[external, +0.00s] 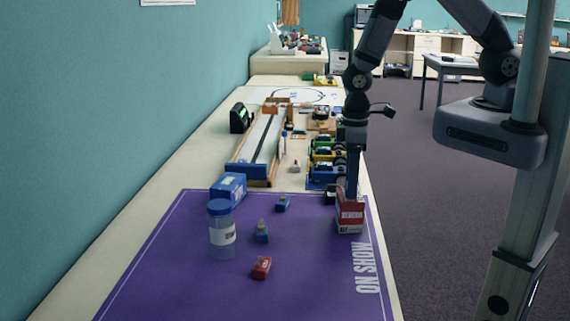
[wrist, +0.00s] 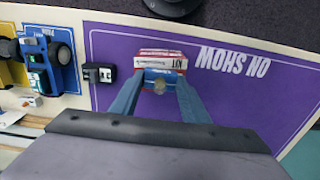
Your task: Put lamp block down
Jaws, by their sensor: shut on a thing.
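My gripper (wrist: 158,93) is shut on a small blue block with a round bulb, the lamp block (wrist: 164,76), in the wrist view. In the external view my gripper (external: 352,196) points straight down over a red and white box (external: 350,222), and the held block is hard to make out. The box also shows behind the block in the wrist view (wrist: 162,54). I cannot tell whether the block touches the box. The box stands on the purple mat (external: 180,285) marked ON SHOW, near its right edge.
On the mat stand a clear jar with a blue lid (external: 222,238), a blue box (external: 228,187), two small blue blocks (external: 262,237) (external: 283,204) and a red block (external: 261,268). A black block (wrist: 99,72) is close by. The mat's front right is clear.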

